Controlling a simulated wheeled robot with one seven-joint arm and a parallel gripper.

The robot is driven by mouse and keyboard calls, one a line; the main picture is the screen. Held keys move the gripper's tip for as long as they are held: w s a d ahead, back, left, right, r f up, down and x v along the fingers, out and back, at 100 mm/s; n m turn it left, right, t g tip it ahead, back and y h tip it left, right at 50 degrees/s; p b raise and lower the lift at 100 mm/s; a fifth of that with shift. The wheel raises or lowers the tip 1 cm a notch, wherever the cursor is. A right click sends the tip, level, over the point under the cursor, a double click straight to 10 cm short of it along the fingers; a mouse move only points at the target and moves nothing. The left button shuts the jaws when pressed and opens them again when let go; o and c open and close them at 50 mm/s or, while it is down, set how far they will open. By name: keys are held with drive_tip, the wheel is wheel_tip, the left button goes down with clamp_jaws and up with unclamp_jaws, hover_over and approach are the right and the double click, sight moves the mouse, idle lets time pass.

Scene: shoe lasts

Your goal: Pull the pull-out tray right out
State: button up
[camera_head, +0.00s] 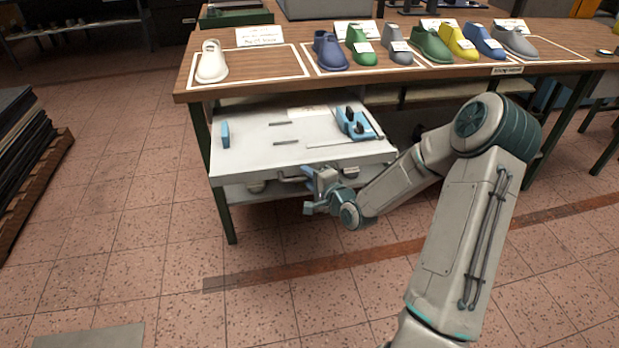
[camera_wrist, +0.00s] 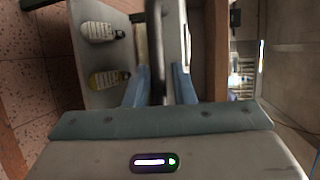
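The pull-out tray (camera_head: 257,154) is a pale grey board under the table top, and much of its upper face shows in front of the table edge. A bar handle (camera_head: 292,179) runs along its front. My gripper (camera_head: 312,184) is at this handle, right of the middle of the tray front. In the wrist view, the blue fingers (camera_wrist: 160,84) stand close on both sides of the dark handle bar (camera_wrist: 154,35). They look shut on it, though the contact itself is partly hidden. The tray front (camera_wrist: 186,35) shows just right of the bar.
On the tray are a blue block (camera_head: 225,134) and a blue tool (camera_head: 355,122). Shoe lasts, one white (camera_head: 212,62), stand on the table top (camera_head: 270,62). Floor before the tray is clear beside my arm.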

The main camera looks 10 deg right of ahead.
drive_tip(key=shift+o, duration=0.5)
drive_tip(key=p+v, duration=0.2)
drive_tip(key=v, duration=1.2)
